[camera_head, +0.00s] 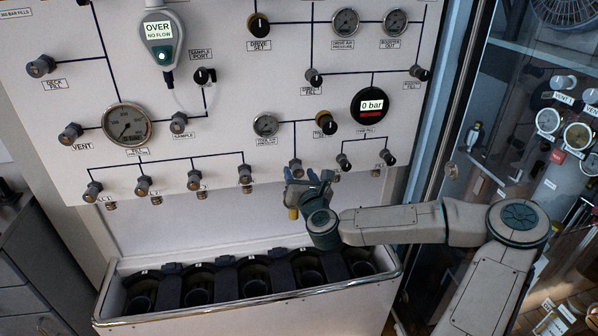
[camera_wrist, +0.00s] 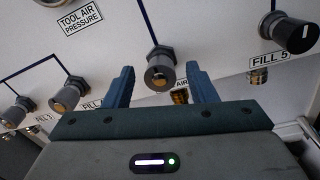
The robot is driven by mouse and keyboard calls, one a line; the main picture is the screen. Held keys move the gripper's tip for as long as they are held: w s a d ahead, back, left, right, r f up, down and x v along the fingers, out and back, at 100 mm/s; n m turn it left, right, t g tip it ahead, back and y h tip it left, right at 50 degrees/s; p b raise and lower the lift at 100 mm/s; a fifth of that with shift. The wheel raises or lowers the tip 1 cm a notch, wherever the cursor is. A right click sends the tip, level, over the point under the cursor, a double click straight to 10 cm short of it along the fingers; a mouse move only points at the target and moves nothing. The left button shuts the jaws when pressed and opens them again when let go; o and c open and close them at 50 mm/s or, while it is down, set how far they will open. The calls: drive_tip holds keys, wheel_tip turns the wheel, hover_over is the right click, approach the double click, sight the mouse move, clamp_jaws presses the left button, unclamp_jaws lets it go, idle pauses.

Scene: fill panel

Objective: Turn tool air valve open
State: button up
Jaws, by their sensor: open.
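A grey valve knob with a brass centre, on the line below the tool air pressure gauge (camera_head: 266,125), is at the middle of the panel (camera_head: 225,75). This knob (camera_head: 295,166) is partly close behind my gripper (camera_head: 307,180) in the head view. In the wrist view the knob (camera_wrist: 160,72) sits between the two blue fingers of my gripper (camera_wrist: 160,80), with gaps on both sides. The fingers are open and hold nothing. I cannot tell how deep they reach around the knob.
A black-capped knob (camera_wrist: 290,35) labelled FILL 5 is to the right. Fill knobs (camera_wrist: 65,95) sit at the left. A brass fitting (camera_wrist: 179,96) shows beside my right finger. A trough (camera_head: 250,289) with dark round holders stands below the panel. A glass door is at right.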

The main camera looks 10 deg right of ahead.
drive_tip(key=shift+w, duration=0.35)
drive_tip(key=shift+c, duration=0.3)
drive_tip(key=c, duration=0.9)
